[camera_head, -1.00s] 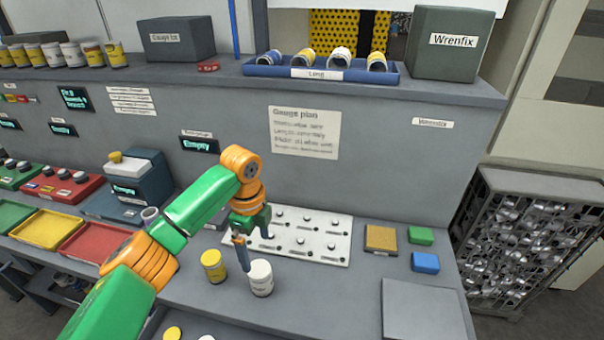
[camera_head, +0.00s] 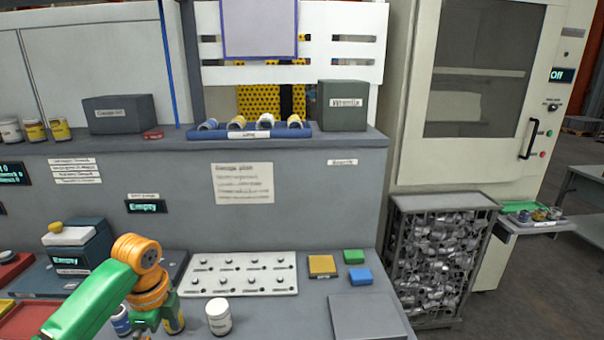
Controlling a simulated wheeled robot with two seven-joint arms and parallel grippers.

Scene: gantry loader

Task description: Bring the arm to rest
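My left arm, green with orange joints, comes in from the lower left. Its gripper (camera_head: 146,325) is low at the bottom edge, over the bench among the cans. The fingers are too small and cut off to tell whether they are open. A yellow can (camera_head: 175,319) is just right of it, partly hidden by the arm. A blue and white can (camera_head: 121,321) is just left of it. A white can (camera_head: 218,317) stands upright farther right, apart from the gripper. My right gripper is not in view.
A white plate with pegs (camera_head: 240,287) lies on the bench behind the cans. Yellow, green and blue blocks (camera_head: 322,265) sit to its right, near a flat grey panel (camera_head: 368,318). A mesh bin of metal parts (camera_head: 440,262) and a cabinet (camera_head: 470,110) stand farther right.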

